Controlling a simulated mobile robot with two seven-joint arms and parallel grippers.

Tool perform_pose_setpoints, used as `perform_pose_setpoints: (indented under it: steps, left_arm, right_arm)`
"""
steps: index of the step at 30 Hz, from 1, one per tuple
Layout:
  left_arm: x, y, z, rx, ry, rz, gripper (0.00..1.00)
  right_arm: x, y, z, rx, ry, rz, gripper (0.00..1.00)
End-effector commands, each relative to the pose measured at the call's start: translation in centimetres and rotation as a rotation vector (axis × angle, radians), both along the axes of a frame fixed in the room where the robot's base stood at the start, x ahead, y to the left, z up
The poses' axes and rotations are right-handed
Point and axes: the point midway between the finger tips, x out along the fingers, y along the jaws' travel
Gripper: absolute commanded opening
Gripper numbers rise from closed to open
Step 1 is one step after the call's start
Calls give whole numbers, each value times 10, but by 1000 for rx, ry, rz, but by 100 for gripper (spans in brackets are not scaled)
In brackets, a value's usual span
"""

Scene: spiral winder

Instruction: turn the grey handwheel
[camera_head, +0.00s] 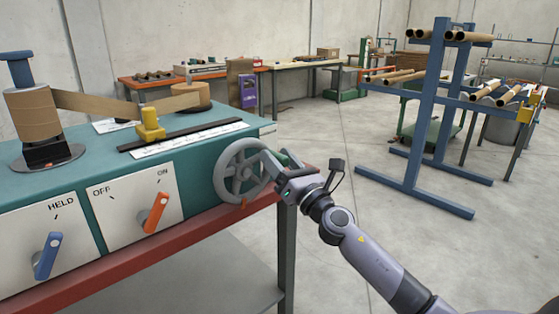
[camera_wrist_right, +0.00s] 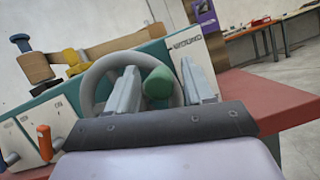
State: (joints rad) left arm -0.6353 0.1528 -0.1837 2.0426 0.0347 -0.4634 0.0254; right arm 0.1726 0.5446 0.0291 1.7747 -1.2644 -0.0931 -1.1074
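The grey handwheel (camera_head: 243,172) is on the right end of the teal machine's front, and a small orange mark sits below its rim. In the right wrist view, the wheel (camera_wrist_right: 93,78) stands behind my fingers. Its green handle knob (camera_wrist_right: 157,83) sticks out toward me. My right gripper (camera_wrist_right: 158,82) is open, with one finger on each side of the knob and a gap visible at the right finger. In the head view, the right gripper (camera_head: 277,163) is at the wheel's right side, partly hiding the knob. My left gripper is out of view.
Left of the wheel are an orange lever (camera_head: 156,212) on an OFF/ON panel and a blue lever (camera_head: 47,256) on a HELD panel. A red ledge (camera_head: 130,262) runs below them. A blue rack (camera_head: 432,110) with tubes stands to the right; floor between is clear.

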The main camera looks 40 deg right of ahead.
Motion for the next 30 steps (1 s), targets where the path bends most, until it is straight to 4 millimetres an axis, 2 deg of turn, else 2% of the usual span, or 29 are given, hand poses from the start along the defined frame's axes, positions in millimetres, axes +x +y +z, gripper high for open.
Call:
perform_pose_setpoints:
  steps: [8,21,30]
  left_arm:
    - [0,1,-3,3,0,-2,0]
    - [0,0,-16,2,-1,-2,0]
    - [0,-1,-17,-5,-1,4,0]
  right_arm:
    - [-8,0,-6,1,3,0,52]
    - [-57,1,-26,2,2,1,52]
    - [-67,1,-27,1,0,1,52]
